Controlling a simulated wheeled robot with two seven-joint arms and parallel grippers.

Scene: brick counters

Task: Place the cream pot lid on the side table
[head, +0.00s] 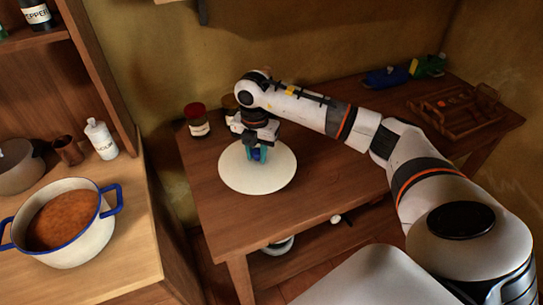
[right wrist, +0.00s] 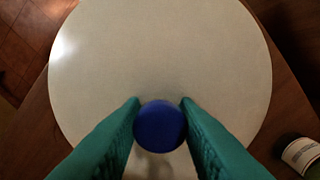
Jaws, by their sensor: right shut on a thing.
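The cream pot lid (head: 243,177) is a round cream disc with a blue knob, at the left end of the wooden side table (head: 335,165). I cannot tell whether it rests on the table top or hangs just above it. My right gripper (head: 258,153) is over the lid, shut on its knob. In the right wrist view the lid (right wrist: 160,70) fills the middle, and the teal fingers of my right gripper (right wrist: 160,122) press the blue knob from both sides. My left gripper is not in view.
A jar with a red lid (head: 197,119) stands behind the lid, with another jar partly hidden beside it. A wooden tray (head: 457,113) and bottles (head: 388,77) are at the table's far right. A cream pot (head: 70,222) of orange-brown food stands on the left counter (head: 125,245).

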